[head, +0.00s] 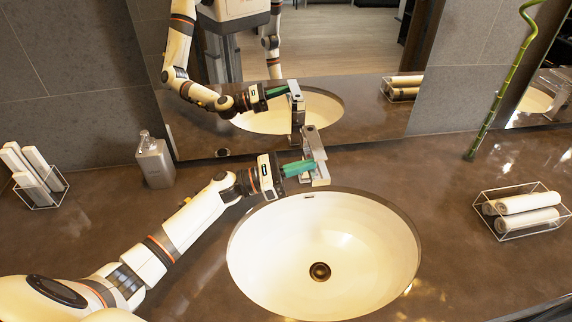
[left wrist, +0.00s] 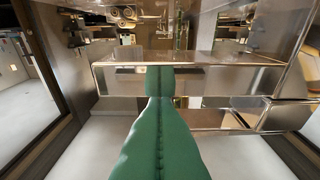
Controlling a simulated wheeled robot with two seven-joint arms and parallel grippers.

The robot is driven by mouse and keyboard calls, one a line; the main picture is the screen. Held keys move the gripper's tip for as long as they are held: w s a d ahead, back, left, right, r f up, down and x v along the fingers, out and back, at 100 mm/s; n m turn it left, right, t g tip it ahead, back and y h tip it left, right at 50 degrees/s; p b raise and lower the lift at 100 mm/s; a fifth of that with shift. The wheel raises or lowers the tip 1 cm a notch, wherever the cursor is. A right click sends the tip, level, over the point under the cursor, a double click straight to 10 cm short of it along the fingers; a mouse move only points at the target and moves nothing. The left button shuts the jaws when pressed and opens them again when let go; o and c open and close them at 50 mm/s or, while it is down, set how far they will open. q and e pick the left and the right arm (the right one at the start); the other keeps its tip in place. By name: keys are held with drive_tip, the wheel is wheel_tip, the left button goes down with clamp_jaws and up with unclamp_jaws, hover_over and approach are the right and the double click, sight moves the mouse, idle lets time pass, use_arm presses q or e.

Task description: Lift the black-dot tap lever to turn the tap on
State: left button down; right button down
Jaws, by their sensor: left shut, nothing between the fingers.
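The chrome tap (head: 318,152) stands behind the sink at its back edge. Its upper flat piece (head: 309,133) looks like the lever and has a small dark mark near its top. My left gripper (head: 311,166) has its green fingers shut and empty, pointing right at the tap's left side. In the left wrist view the closed green fingertips (left wrist: 160,78) overlap the shiny metal of the tap (left wrist: 215,70). I cannot tell whether they touch it. The fingers hide part of the tap. My right gripper is not in view.
The white oval sink (head: 275,265) lies in the brown counter (head: 452,172). A grey dispenser bottle (head: 155,162) stands at the left. Wire baskets with rolled towels stand left (head: 38,180) and right (head: 520,210). A mirror (head: 215,125) rises behind; a green stalk (head: 491,115) stands at the right.

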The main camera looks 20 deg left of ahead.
sight(311, 145)
use_arm(q)
drive_tip(key=shift+x, duration=0.8)
wheel_tip(311, 145, up, 5)
drive_tip(key=n+t+y+p, duration=0.1)
drive_tip(key=n+p, duration=0.2)
drive_tip(key=n, duration=0.2)
drive_tip(key=shift+n, duration=0.4)
drive_tip(key=shift+w+r+n+t+p, duration=0.1)
drive_tip(key=shift+r+n+t+p, duration=0.2)
drive_tip(key=shift+n, duration=0.2)
drive_tip(key=shift+f, duration=0.1)
drive_tip(key=shift+a+y, duration=0.1)
drive_tip(key=shift+y, duration=0.2)
